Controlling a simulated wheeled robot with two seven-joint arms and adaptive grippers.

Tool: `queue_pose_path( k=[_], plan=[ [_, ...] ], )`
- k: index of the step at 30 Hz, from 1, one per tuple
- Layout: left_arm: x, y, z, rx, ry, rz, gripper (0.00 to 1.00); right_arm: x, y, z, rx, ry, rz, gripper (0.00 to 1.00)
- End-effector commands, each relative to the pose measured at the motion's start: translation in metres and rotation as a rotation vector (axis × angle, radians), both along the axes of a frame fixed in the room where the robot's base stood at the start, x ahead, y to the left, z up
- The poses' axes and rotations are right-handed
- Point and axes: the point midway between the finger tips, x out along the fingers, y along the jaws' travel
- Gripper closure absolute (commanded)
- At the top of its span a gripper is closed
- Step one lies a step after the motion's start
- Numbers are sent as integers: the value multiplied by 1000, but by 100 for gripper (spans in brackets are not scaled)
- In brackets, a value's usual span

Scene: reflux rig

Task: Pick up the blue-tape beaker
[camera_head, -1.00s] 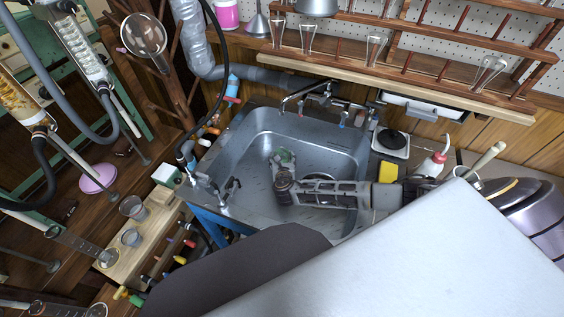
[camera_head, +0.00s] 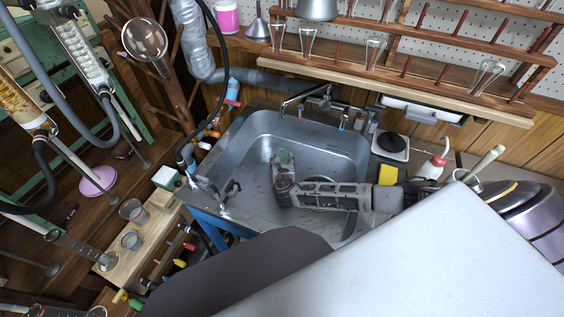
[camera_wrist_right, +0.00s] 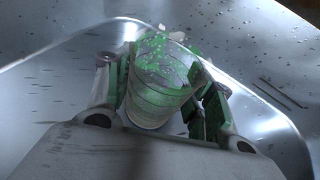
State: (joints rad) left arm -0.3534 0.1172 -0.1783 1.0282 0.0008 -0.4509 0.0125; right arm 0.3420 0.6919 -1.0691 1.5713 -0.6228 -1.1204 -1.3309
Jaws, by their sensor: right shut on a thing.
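My right gripper (camera_head: 283,168) is low in the sink basin, shut on a clear beaker (camera_wrist_right: 160,80). In the right wrist view the beaker is between both fingers and tilted in the picture, with green specks over its wall. No blue tape shows on the part of it that I see. In the head view the beaker (camera_head: 285,157) is small and partly hidden by the gripper. I cannot tell whether it touches the sink floor. My left gripper is out of view.
The metal sink (camera_head: 345,150) surrounds the right gripper, with a faucet (camera_head: 310,95) at its back. A wooden stand (camera_head: 158,215) at left holds several glass vessels. A hotplate (camera_head: 390,147) and a wash bottle (camera_head: 432,165) are right of the sink. A shelf with glassware is above.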

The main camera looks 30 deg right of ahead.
Motion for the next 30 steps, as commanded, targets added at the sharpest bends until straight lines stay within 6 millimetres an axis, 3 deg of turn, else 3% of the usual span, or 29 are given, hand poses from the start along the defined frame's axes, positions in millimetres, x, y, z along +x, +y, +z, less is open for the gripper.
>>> queue_pose_path(
  k=[17, 30],
  plan=[
    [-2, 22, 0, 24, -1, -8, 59, 0, 0, 37, 1, -3, -1, 74],
    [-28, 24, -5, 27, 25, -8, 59, 1, 0, 70, 1, -3, -1, 74]
  ],
)
